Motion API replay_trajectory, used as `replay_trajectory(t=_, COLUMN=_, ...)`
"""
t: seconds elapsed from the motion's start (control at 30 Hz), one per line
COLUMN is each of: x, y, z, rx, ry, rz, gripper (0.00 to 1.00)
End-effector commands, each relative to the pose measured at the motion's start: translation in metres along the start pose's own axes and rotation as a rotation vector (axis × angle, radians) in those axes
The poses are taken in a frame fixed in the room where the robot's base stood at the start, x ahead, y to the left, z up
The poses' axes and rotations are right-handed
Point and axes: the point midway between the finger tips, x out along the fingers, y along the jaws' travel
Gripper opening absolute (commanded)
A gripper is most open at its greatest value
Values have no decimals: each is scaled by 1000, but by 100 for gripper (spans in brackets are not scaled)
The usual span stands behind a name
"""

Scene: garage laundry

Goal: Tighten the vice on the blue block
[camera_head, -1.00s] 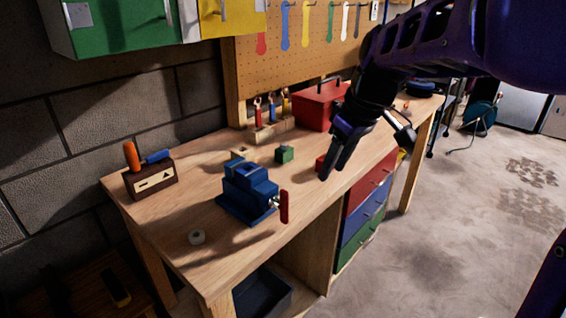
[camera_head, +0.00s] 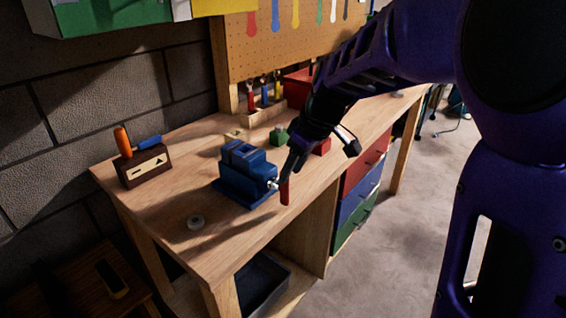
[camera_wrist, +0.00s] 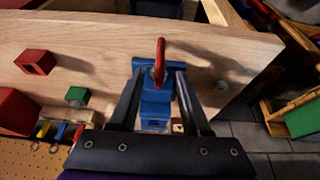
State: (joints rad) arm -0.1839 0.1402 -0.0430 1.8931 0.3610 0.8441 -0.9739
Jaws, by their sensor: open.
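The blue vice (camera_head: 247,176) stands on the wooden workbench, its red handle (camera_head: 285,191) hanging on the front screw. A blue piece that looks like the blue block (camera_head: 240,150) shows at the top of the vice; I cannot clearly separate it from the jaws. My gripper (camera_head: 288,172) is open and empty beside the handle. In the wrist view my two fingers (camera_wrist: 158,72) point toward the vice (camera_wrist: 156,104), with the red handle (camera_wrist: 159,60) in the gap between them. I cannot tell whether the fingers touch it.
A green block (camera_head: 279,136) and a red block (camera_head: 322,147) sit behind and right of the vice. A wooden holder with screwdrivers (camera_head: 145,165) stands at left. A red toolbox (camera_head: 297,88) is at the back.

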Motion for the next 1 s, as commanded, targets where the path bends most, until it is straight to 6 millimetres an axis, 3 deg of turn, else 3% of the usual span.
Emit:
replay_trajectory(t=0.1, x=30, y=-1, z=2, rx=-2, ry=-4, rz=-3, gripper=48)
replay_trajectory(t=0.33, x=67, y=0, z=1, rx=0, ry=-2, rz=-1, gripper=48)
replay_trajectory(t=0.5, x=79, y=0, z=0, rx=-1, ry=-1, rz=0, gripper=48)
replay_trajectory(t=0.8, x=82, y=0, z=0, rx=0, ry=0, rz=1, gripper=48)
replay_trajectory(t=0.83, x=82, y=0, z=0, rx=0, ry=0, rz=1, gripper=46)
replay_trajectory(t=1.0, x=81, y=0, z=0, rx=0, ry=0, rz=1, gripper=15)
